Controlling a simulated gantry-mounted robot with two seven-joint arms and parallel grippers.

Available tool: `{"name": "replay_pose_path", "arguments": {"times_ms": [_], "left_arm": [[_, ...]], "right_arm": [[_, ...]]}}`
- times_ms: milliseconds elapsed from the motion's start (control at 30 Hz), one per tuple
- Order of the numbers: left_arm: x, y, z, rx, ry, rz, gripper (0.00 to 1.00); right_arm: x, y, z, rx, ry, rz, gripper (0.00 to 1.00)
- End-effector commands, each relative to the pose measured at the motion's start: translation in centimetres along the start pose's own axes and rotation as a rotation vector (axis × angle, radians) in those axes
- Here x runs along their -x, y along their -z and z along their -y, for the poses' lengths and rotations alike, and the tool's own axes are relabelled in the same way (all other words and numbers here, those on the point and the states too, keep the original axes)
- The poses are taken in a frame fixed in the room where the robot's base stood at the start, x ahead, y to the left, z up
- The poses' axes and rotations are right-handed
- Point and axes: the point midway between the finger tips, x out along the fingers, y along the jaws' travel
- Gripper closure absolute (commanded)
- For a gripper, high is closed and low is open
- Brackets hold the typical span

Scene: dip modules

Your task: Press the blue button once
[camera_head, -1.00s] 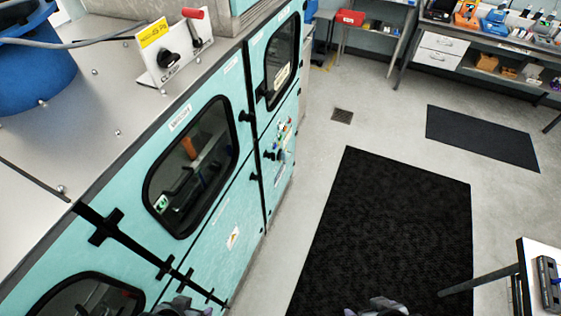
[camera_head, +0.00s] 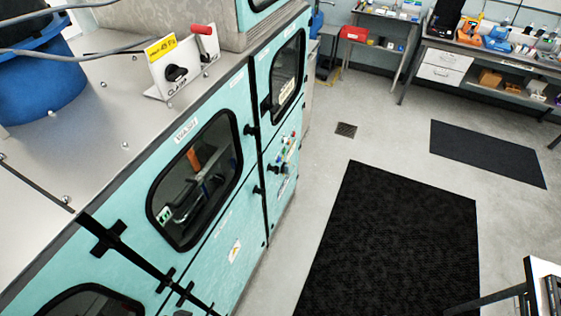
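A small control panel with several coloured buttons (camera_head: 285,152) sits on the front of the teal machine (camera_head: 215,235), past its nearer window. Red, green and bluish spots show there, but they are too small to tell surely which is the blue button. Neither of my grippers is in view now.
A red-handled clamp unit (camera_head: 178,66) and a blue drum (camera_head: 40,85) stand on the machine's metal top. A black mat (camera_head: 395,245) lies on open floor before the machine. A table corner (camera_head: 541,285) is at the lower right, and a workbench (camera_head: 495,60) stands at the back.

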Motion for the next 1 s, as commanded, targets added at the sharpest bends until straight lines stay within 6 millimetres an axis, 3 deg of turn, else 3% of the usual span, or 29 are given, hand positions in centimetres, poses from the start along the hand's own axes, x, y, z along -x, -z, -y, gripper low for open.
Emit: {"name": "replay_pose_path", "arguments": {"times_ms": [33, 200, 1000], "left_arm": [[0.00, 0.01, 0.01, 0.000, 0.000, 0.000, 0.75], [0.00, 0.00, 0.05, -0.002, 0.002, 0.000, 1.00], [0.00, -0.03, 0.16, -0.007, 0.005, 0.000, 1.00]], "right_arm": [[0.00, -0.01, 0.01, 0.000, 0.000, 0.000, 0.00], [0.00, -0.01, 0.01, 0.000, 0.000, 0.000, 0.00], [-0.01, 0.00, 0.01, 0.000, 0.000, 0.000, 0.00]]}}
